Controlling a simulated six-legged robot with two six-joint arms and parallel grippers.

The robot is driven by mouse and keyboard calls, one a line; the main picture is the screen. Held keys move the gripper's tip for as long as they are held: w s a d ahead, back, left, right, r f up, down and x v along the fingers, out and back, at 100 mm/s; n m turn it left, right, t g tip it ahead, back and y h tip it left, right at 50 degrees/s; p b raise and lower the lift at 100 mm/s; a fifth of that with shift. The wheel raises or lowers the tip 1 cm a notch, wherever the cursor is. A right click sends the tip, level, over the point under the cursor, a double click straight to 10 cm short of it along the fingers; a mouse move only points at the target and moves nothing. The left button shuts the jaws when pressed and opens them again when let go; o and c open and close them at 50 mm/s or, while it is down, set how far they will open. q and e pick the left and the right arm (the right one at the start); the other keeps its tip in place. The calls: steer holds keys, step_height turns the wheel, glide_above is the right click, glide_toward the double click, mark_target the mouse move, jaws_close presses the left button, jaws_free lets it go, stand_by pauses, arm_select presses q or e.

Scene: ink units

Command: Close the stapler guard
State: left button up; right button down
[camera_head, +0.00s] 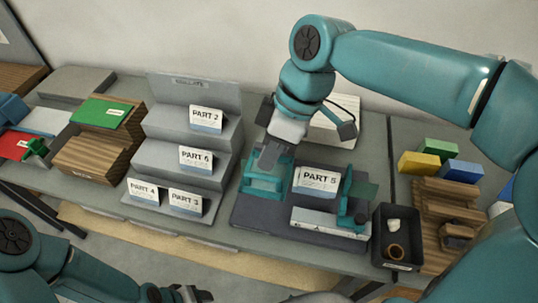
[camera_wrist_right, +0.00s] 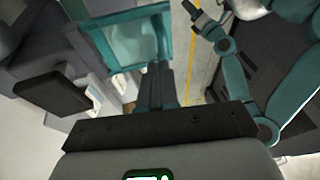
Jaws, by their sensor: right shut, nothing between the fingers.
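The stapler unit stands on a dark grey base (camera_head: 285,228) right of centre, with a white card marked PART 5 (camera_head: 318,182) on it. A teal frame (camera_head: 262,184) stands at its left side, and a greenish see-through panel (camera_head: 362,190) at its right; I cannot tell for sure which is the guard. My right gripper (camera_head: 268,158) is shut and empty, pointing down just above the left teal frame. In the wrist view its fingers (camera_wrist_right: 155,85) are beside a teal-framed clear panel (camera_wrist_right: 135,40); contact is unclear. My left gripper (camera_head: 190,294) is at the bottom edge, partly cut off.
A grey stepped rack (camera_head: 168,122) with several PART cards stands to the left. A black bin (camera_head: 396,254) with small pieces stands close to the right of the base. Wooden blocks and coloured boxes (camera_head: 463,170) lie farther right.

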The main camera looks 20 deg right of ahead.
steer(key=shift+a+f, duration=0.2)
steer(key=shift+f, duration=0.15)
steer(key=shift+d, duration=0.1)
steer(key=shift+s, duration=0.15)
